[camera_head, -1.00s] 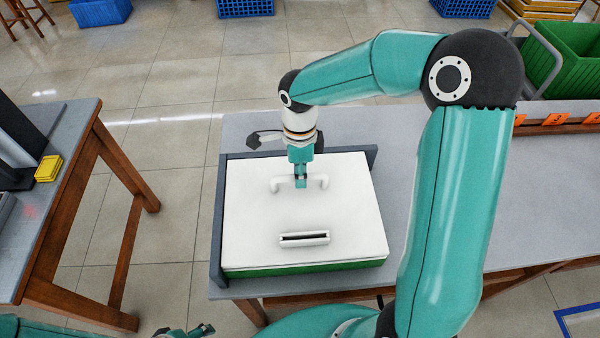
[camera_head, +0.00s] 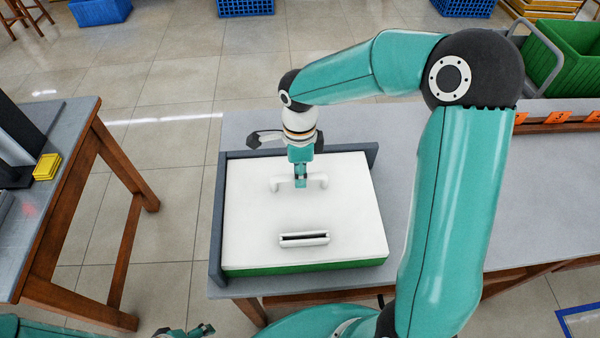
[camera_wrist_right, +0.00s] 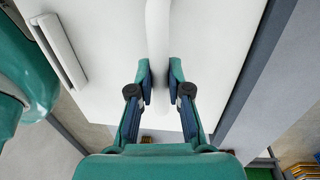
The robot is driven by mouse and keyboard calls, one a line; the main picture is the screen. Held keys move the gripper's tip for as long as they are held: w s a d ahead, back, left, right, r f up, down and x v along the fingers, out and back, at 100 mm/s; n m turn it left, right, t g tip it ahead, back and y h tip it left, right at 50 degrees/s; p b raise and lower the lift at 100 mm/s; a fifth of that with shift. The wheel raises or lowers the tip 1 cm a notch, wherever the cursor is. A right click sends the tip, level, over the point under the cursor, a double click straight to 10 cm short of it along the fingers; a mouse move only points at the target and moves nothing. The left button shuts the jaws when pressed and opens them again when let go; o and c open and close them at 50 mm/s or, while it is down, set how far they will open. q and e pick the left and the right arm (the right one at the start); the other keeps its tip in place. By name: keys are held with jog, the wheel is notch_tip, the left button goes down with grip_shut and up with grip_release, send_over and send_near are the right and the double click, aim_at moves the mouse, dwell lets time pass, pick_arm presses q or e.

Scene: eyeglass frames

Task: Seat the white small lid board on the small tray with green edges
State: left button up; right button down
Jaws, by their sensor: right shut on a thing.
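The white lid board (camera_head: 255,215) lies flat over the small tray, and its outline lines up closely with the tray. The tray's green edge (camera_head: 300,268) shows as a strip under the lid's front side; the rest of the tray is hidden. I cannot tell whether any gap is left between them. My right gripper (camera_head: 301,181) is shut on the lid's far handle. In the right wrist view its fingers (camera_wrist_right: 159,88) sit on both sides of the white handle bar (camera_wrist_right: 158,40). My left gripper (camera_head: 190,331) shows only partly at the bottom edge, away from the lid.
Dark grey rails (camera_head: 217,225) stand along the left and far sides of the tray on the grey table (camera_head: 400,150). A second handle (camera_head: 304,239) on the lid is free. Another table with a yellow block (camera_head: 47,167) stands at left. The table's right part has free room.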

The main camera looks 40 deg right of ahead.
jog(key=shift+f, duration=0.3)
jog(key=c, duration=1)
grip_release()
jog(key=shift+c, duration=0.2)
notch_tip(320, 180, up, 12)
jog(key=w, duration=0.1)
jog(key=shift+d, duration=0.3)
jog(key=shift+f, duration=0.1)
